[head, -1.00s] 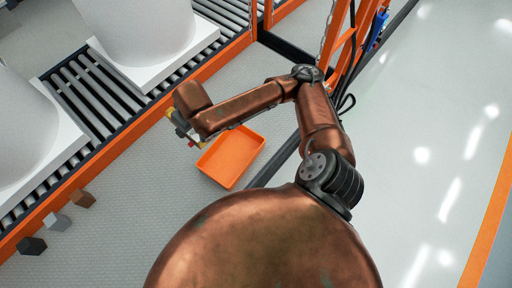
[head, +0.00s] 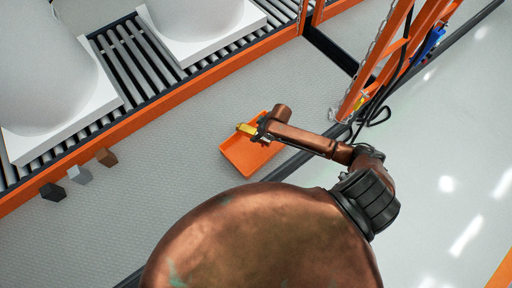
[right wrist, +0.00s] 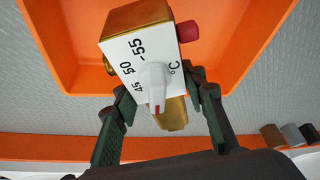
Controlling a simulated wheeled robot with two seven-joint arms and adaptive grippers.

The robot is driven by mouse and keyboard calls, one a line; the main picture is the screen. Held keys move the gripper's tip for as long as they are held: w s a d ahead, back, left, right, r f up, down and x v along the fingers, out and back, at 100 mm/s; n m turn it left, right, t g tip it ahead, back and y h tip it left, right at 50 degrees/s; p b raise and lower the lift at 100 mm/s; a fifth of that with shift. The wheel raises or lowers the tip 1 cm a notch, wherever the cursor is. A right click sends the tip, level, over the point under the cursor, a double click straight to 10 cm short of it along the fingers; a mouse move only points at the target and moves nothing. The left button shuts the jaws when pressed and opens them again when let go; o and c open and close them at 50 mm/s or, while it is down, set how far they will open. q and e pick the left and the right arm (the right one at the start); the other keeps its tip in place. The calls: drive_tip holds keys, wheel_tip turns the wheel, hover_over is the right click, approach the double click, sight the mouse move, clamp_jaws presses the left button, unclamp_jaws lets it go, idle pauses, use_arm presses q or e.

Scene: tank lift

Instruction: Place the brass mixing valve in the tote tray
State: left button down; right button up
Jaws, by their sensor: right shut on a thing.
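The brass mixing valve (right wrist: 150,55) has a white box face with temperature numbers, a light grey knob and a red cap. It also shows as a small yellow piece in the head view (head: 245,128). My right gripper (right wrist: 160,110) is shut on the valve, with a dark finger on either side of its lower brass end. The gripper also shows in the head view (head: 259,132), over the orange tote tray (head: 250,160). The tray also shows behind the valve in the right wrist view (right wrist: 80,50). I cannot tell whether the valve touches the tray floor. My left gripper is out of view.
An orange-framed roller conveyor (head: 160,95) carries large white tanks on white bases. A brown block (head: 107,157), a grey block (head: 79,175) and a black block (head: 53,191) sit beside it. An orange frame (head: 375,60) with a chain stands right.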

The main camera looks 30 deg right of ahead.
wheel_tip(320, 180, down, 6)
drive_tip(key=shift+s+d+b, duration=0.15)
drive_tip(key=shift+b, duration=0.75)
drive_tip(key=shift+f+b, duration=0.75)
drive_tip(key=shift+f, duration=1.45)
drive_tip(key=shift+f, duration=0.15)
drive_tip(key=o, duration=1.5)
drive_tip(key=p+v, duration=0.3)
drive_tip(key=v, duration=0.8)
drive_tip(key=shift+p, duration=0.4)
drive_tip(key=shift+s+d+r, duration=0.1)
drive_tip(key=shift+d+r, duration=0.05)
drive_tip(key=shift+r, duration=0.45)
